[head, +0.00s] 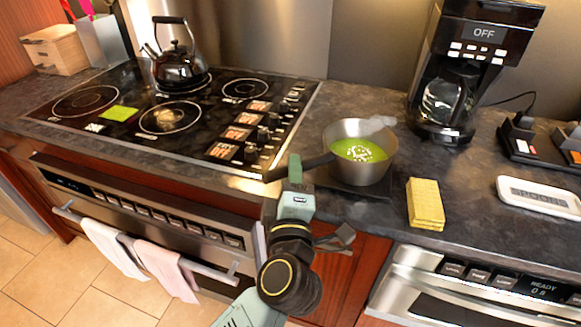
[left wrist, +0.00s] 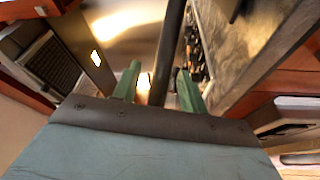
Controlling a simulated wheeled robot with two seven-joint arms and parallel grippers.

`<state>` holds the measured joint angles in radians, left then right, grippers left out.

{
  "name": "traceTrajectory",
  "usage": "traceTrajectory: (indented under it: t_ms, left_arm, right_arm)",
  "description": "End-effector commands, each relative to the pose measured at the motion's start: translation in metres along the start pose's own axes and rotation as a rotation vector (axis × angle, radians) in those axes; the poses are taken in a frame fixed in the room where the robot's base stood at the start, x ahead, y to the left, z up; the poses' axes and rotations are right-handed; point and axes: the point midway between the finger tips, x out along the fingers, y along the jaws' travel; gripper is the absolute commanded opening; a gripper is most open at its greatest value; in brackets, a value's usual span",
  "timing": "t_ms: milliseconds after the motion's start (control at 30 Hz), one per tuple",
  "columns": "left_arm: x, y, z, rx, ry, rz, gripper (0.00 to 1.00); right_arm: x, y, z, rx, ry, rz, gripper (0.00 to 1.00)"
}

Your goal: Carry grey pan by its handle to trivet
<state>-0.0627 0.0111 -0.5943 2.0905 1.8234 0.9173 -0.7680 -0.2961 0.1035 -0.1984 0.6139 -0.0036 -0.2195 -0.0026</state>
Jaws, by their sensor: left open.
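The grey pan (head: 353,172) holds green soup with pale bits on top. It stands upright on a dark square trivet (head: 378,192) on the counter, right of the stove. Its dark handle (head: 318,161) points left toward the stove's edge. My left gripper (head: 295,168) is at the handle, open. In the left wrist view the handle (left wrist: 167,50) runs between the two green fingers of my left gripper (left wrist: 157,88), with gaps beside it. My right gripper is not in view.
A yellow sponge (head: 425,203) lies right of the trivet. The black cooktop (head: 205,120) with a kettle (head: 180,65) is at left.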

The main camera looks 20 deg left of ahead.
Motion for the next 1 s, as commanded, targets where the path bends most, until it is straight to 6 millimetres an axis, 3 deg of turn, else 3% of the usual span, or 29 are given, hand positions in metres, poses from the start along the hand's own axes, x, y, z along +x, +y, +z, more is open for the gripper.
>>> traceTrajectory:
  t_ms: [200,433,833,1000]
  left_arm:
    - [-0.049,-0.001,0.0,-0.001,-0.002,-0.004,0.42]
    - [-0.086,-0.001,0.0,-0.001,-0.001,-0.003,0.42]
    - [-0.096,-0.001,0.0,0.004,0.0,0.002,0.42]
    - [-0.089,-0.025,0.018,0.14,-0.028,0.065,0.42]
  right_arm:
    - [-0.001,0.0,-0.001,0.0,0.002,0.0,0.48]
    - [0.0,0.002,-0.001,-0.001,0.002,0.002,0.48]
    - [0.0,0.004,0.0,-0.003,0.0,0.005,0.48]
    - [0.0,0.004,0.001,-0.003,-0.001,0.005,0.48]
